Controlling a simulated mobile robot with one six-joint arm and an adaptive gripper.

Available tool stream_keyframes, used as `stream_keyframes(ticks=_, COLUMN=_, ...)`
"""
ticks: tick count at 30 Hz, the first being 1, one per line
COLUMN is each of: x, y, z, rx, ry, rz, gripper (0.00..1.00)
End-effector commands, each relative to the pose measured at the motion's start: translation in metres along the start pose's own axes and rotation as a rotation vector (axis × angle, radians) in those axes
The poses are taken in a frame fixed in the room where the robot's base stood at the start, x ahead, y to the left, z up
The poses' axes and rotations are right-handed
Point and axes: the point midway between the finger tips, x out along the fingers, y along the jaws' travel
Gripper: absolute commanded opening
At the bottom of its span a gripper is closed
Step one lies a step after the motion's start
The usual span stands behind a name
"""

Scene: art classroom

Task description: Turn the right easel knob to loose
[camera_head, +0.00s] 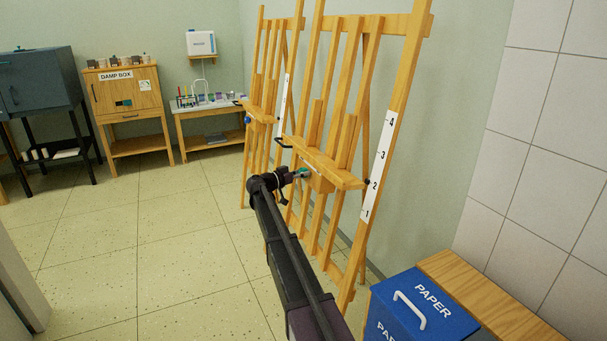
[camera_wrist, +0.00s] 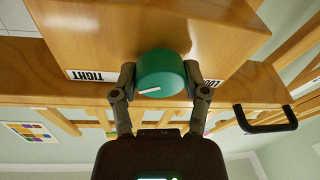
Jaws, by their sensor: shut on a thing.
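The right easel (camera_head: 350,182) is a tall wooden frame with a white number strip on its right leg. Its green round knob (camera_wrist: 162,72) sits on the wooden block (camera_wrist: 215,25) in the wrist view. My gripper (camera_wrist: 160,88) is shut on the knob, one finger at each side. The knob's white pointer line points left, slightly down, on the side of the TIGHT label (camera_wrist: 91,76). The loose label (camera_wrist: 213,83) at right is partly hidden by a finger. Both labels appear upside down. My gripper (camera_head: 298,174) also reaches the easel in the head view.
A black handle (camera_wrist: 266,119) sticks out beside the block. The left easel (camera_head: 262,112) with a blue knob (camera_head: 248,120) stands behind. A blue paper bin (camera_head: 400,285) and a wooden bench (camera_head: 480,290) are at lower right. The floor (camera_head: 130,245) at left is clear.

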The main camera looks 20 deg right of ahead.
Motion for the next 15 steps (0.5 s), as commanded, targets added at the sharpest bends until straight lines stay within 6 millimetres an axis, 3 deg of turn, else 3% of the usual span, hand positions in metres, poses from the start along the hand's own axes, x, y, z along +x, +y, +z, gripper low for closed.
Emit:
stream_keyframes(ticks=1, x=0.0064, y=0.0009, z=0.0001, rx=0.0, ry=0.0, rz=0.002, gripper=0.11)
stream_keyframes(ticks=15, x=0.0014, y=0.0005, z=-0.0007, rx=-0.094, ry=-0.008, rz=-0.018, gripper=0.11)
